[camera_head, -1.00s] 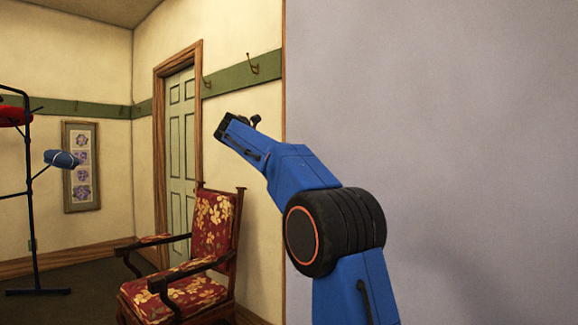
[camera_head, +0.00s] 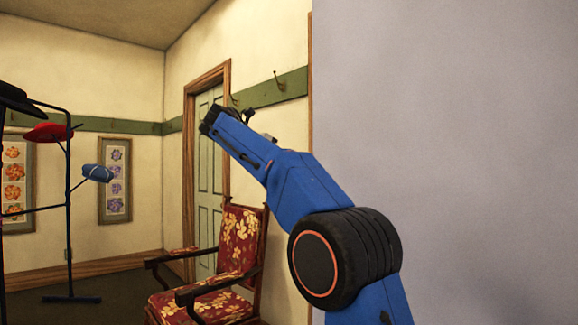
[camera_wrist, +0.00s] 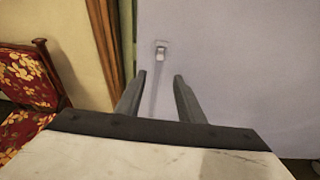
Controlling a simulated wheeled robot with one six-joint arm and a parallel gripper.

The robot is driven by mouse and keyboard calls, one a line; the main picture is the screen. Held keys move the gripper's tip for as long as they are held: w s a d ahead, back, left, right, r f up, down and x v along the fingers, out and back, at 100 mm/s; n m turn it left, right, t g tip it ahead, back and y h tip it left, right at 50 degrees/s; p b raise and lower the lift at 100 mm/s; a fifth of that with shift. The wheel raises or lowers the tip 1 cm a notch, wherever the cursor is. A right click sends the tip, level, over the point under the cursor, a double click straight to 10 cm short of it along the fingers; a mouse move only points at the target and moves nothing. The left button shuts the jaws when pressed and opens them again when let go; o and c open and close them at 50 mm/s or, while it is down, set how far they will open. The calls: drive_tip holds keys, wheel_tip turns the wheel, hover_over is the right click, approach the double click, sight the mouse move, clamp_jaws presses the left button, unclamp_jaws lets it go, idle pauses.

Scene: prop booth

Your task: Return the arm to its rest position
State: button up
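My blue arm rises from the lower right in the head view and bends up to the left, with a large black joint in the middle. Its end is raised in front of the door and wall, and the fingers are hard to make out there. In the wrist view my gripper (camera_wrist: 160,85) shows two dark fingers standing apart with nothing between them. Beyond the fingers is a pale wall (camera_wrist: 230,55) with a small white fitting (camera_wrist: 162,52) on it.
A red floral armchair (camera_head: 240,240) stands left of my arm; it also shows in the wrist view (camera_wrist: 22,80). A black stand (camera_head: 69,210) holds hats at the far left. A plain grey wall (camera_head: 460,120) fills the right. A green door (camera_head: 208,160) is behind.

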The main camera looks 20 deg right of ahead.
idle(0.4)
drive_tip(key=s+d+f+m+y, duration=0.1)
drive_tip(key=s+f+m+y, duration=0.7)
drive_tip(key=s+f, duration=1.4)
drive_tip(key=s+a+f+m+y, duration=0.2)
drive_tip(key=s+f+m, duration=0.5)
drive_tip(key=s+f, duration=0.5)
drive_tip(key=s+a+f+m+y, duration=0.2)
drive_tip(key=s+a+f+m, duration=0.3)
drive_tip(key=s+f, duration=0.7)
wheel_tip(320, 180, down, 5)
drive_tip(key=shift+s+f+m+y, duration=0.2)
drive_tip(key=shift+s+m+y, duration=0.15)
drive_tip(key=shift+m, duration=0.65)
drive_tip(key=shift+c, duration=0.5)
